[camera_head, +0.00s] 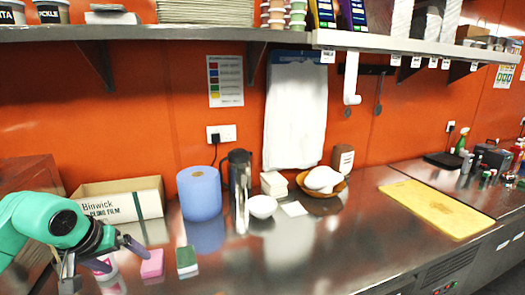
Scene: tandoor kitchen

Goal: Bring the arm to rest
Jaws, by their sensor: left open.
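My left arm, green with a dark wrist, comes in at the lower left. Its gripper (102,264) is open, with its fingers spread and pointing down over the counter's near left part. A white and pink tub (109,272) shows behind and between the fingers, partly hidden; I cannot tell whether they touch it. My right gripper is out of view.
On the steel counter (300,255) stand a pink sponge (152,264), a green-topped sponge (187,262), a blue paper roll (199,193), a film box (120,201), a white bowl (262,206) and a yellow board (436,208). The front middle is clear. A shelf (180,33) runs above.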

